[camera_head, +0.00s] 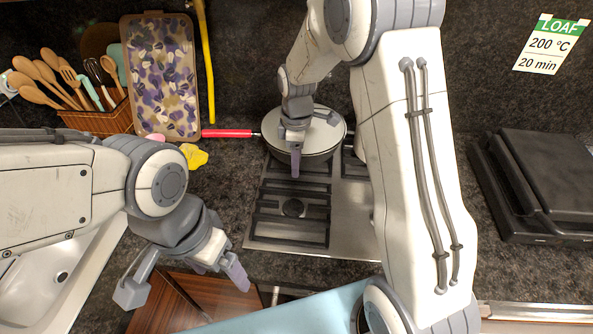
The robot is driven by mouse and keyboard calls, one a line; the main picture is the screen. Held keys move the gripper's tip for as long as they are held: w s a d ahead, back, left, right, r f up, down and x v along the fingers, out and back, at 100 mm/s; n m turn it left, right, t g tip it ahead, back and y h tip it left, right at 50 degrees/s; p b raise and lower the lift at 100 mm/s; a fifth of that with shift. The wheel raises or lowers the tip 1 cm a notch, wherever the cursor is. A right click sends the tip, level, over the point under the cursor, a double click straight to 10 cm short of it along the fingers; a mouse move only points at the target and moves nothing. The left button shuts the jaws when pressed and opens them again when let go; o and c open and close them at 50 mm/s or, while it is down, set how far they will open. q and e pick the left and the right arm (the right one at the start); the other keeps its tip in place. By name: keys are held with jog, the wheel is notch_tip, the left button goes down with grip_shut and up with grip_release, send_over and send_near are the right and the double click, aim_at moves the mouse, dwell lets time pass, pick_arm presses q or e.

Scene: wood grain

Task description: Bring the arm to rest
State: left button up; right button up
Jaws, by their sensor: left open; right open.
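My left gripper (186,281) comes in from the left and hangs low over the counter's front edge, above brown wood. It is open, its fingers are spread apart, and nothing is between them. My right gripper (309,145) reaches far back over the stove, at the lidded pan (325,152). It is open; one finger points down in front of the pan and the other is over the lid. Whether it touches the lid or pan I cannot tell. My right arm hides part of the stove (350,215).
A utensil basket (100,118) and a patterned board (161,75) stand at the back left. A yellow object (194,156) lies near the pan's red handle (227,133). A sink (45,275) is at lower left, a black appliance (545,180) at right. A light-blue surface (290,316) is in front.

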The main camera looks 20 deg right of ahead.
jog(key=shift+r, duration=0.1)
dwell(0.4)
jog(key=s+a+r+m, duration=0.1)
jog(key=s+a+r, duration=0.25)
jog(key=s, duration=0.25)
jog(key=s+a+r+m+b, duration=0.1)
jog(key=s+a+r+m, duration=0.1)
jog(key=s+a, duration=0.35)
jog(key=s+a+r+m, duration=0.1)
jog(key=s+a+r, duration=0.1)
jog(key=s, duration=0.5)
jog(key=s+m+y, duration=0.1)
jog(key=s+m, duration=0.1)
jog(key=s, duration=0.7)
jog(key=shift+s+d, duration=0.15)
jog(key=shift+s, duration=0.1)
